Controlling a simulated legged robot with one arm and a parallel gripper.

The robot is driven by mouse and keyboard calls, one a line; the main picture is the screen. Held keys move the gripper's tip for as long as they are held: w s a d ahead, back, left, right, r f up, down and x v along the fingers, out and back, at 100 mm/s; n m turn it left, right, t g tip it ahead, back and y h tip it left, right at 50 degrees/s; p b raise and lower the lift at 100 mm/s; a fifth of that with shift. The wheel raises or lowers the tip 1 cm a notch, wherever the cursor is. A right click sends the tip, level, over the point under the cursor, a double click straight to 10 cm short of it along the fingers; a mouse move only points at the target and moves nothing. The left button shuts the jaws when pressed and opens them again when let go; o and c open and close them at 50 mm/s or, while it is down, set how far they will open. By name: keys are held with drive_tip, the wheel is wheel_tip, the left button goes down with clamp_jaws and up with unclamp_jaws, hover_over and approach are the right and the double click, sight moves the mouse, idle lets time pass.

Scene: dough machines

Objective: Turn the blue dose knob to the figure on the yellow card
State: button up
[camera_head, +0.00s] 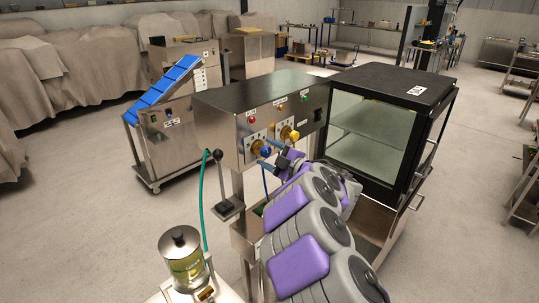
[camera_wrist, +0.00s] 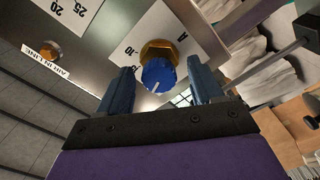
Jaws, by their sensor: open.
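The blue dose knob (camera_wrist: 158,76) sits on a brass collar in front of a white dial plate (camera_wrist: 131,38) on the steel panel. The plate shows the figures 10 and 15 and a letter A. A short white line on the knob points down in the wrist view. In the head view the knob (camera_head: 265,152) is on the machine's front, partly crowded by my gripper. My gripper (camera_wrist: 160,68) is open, one finger either side of the knob, with visible gaps. I cannot make out a yellow card in either view.
A yellow knob (camera_head: 294,135) is just right of the blue one. A black-handled lever (camera_head: 218,170) stands left of the panel. A glass-fronted cabinet (camera_head: 370,135) stands to the right. A lidded canister (camera_head: 183,260) is at the front. Open floor lies to the left.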

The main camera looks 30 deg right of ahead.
drive_tip(key=p+v, duration=0.2)
drive_tip(key=v, duration=1.5)
drive_tip(key=shift+s+p, duration=0.15)
drive_tip(key=shift+p, duration=0.15)
drive_tip(key=shift+d, duration=0.1)
